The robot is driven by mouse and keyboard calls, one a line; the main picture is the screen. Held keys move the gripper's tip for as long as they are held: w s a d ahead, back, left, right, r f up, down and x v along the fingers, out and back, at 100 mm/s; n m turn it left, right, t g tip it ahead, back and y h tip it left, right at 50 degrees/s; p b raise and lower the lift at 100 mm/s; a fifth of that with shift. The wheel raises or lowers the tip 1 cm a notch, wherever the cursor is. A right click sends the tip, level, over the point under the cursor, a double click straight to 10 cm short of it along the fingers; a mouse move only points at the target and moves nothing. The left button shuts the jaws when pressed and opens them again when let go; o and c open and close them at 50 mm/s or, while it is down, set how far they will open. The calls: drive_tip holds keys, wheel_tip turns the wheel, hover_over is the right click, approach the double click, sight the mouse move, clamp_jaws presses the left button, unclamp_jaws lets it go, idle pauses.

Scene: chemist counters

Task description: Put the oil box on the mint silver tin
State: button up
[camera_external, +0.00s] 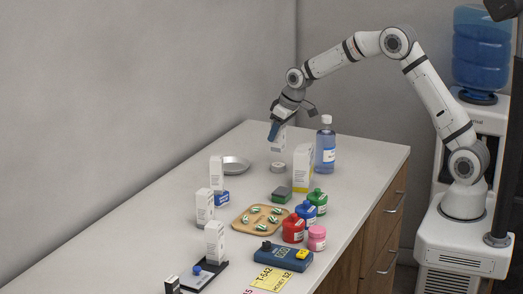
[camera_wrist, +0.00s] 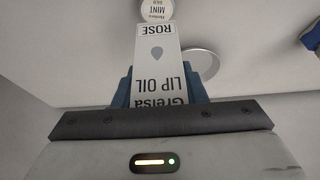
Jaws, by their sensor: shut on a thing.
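My gripper (camera_external: 275,131) is shut on the oil box (camera_external: 279,143), a small white box, and holds it in the air above the counter. In the wrist view the oil box (camera_wrist: 158,75) shows "LIP OIL" and "ROSE" lettering between my blue fingers. The mint silver tin (camera_external: 278,167) is a small round tin on the counter, just below the held box in the external view. In the wrist view the tin (camera_wrist: 156,10) shows a white "MINT" label at the top edge, past the box's far end and partly hidden. The box appears apart from the tin.
A white carton (camera_external: 302,168) and a blue bottle (camera_external: 325,148) stand right of the tin. A round metal dish (camera_external: 235,165) lies to the left.

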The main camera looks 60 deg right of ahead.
sight(277, 144)
drive_tip(key=shift+f, duration=2.6)
drive_tip(key=o, duration=1)
drive_tip(key=shift+r+p, duration=0.3)
drive_tip(key=shift+p, duration=0.1)
drive_tip(key=b+v, duration=0.1)
drive_tip(key=v, duration=1)
drive_tip(key=shift+s+r+b, duration=0.1)
drive_tip(key=shift+s+b, duration=0.1)
drive_tip(key=shift+b, duration=0.15)
drive_tip(key=s+a+r, duration=0.1)
drive_tip(key=s+a, duration=0.2)
drive_tip(key=s, duration=0.9)
drive_tip(key=s+a+r+g, duration=0.1)
drive_tip(key=s+a, duration=0.2)
drive_tip(key=s, duration=0.9)
drive_tip(key=s+a+r, duration=0.1)
drive_tip(key=s+a, duration=0.2)
drive_tip(key=s, duration=1)
drive_tip(key=shift+r, duration=0.2)
